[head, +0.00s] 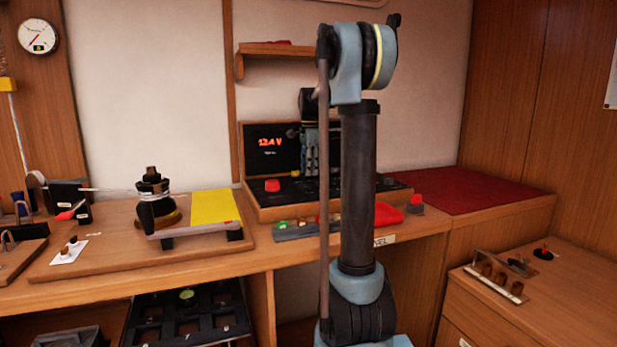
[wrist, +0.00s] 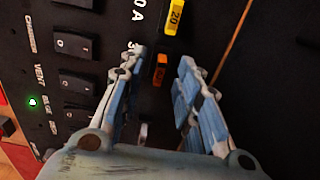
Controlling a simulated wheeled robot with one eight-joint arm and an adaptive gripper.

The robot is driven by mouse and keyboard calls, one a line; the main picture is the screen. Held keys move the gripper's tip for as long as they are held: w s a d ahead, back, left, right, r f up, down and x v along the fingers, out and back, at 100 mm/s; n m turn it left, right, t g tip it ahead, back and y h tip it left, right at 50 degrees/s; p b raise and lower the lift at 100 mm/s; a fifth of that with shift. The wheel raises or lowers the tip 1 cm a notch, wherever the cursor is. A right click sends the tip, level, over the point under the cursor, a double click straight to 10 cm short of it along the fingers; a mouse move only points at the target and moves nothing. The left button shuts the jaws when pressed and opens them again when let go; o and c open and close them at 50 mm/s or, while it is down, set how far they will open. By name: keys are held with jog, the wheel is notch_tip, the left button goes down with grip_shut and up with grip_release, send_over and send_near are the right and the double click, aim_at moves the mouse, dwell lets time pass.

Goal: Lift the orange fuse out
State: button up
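The orange fuse (wrist: 161,70) sits in the black panel (wrist: 245,110) in the wrist view, just beyond and between my fingertips. My gripper (wrist: 163,62) is open, with one finger on each side of the fuse and a gap to both. In the head view my gripper (head: 318,140) is in front of the dark panel (head: 270,150) with the red "12.4 V" display. My own arm partly covers the panel there, and I cannot make out the orange fuse in that view.
A yellow fuse marked 20 (wrist: 174,15) sits above the orange one. Black rocker switches (wrist: 77,45) and a green light (wrist: 32,101) are to the left. A red cloth (head: 388,213) and a grey strip with colored caps (head: 295,231) lie before the panel.

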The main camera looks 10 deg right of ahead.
jog(key=shift+f, duration=0.15)
grip_shut()
dwell(0.4)
